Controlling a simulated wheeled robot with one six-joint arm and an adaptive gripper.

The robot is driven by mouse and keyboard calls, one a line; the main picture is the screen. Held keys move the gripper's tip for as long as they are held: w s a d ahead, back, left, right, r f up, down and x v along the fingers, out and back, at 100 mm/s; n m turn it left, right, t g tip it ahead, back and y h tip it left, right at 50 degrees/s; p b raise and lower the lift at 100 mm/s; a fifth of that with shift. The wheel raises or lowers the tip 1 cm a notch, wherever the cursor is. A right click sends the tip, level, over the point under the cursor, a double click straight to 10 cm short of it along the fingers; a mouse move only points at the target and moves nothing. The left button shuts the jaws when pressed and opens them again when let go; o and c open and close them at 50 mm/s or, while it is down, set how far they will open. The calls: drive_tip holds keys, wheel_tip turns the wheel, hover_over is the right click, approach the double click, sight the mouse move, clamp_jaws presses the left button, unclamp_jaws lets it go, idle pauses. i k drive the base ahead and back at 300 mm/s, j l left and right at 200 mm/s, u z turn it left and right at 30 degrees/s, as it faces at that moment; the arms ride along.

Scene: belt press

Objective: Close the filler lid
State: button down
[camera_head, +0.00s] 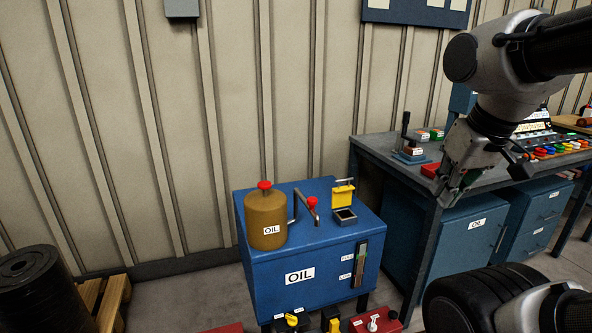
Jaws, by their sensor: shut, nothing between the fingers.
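The filler lid (343,194) is a yellow flap on top of the blue oil cabinet (285,265). It stands raised, tilted up behind the square filler opening (345,215), so the filler is open. My gripper (450,196) hangs to the right of the cabinet, in front of the grey workbench. It points down, its fingers are together and it holds nothing. It is well apart from the lid.
On the cabinet, a brown oil can (266,218) with a red cap stands left, and a red-knobbed lever (311,203) stands between can and lid. The workbench (375,158) with controls is at right. Red boxes with switches (372,322) sit low in front.

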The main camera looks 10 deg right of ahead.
sight(342, 196)
drive_tip(key=i+l+u, duration=0.15)
drive_tip(key=i+l, duration=0.15)
drive_tip(key=l, duration=0.15)
drive_tip(key=i+l+u, duration=0.1)
drive_tip(key=i+l, duration=0.2)
drive_tip(key=l, duration=0.15)
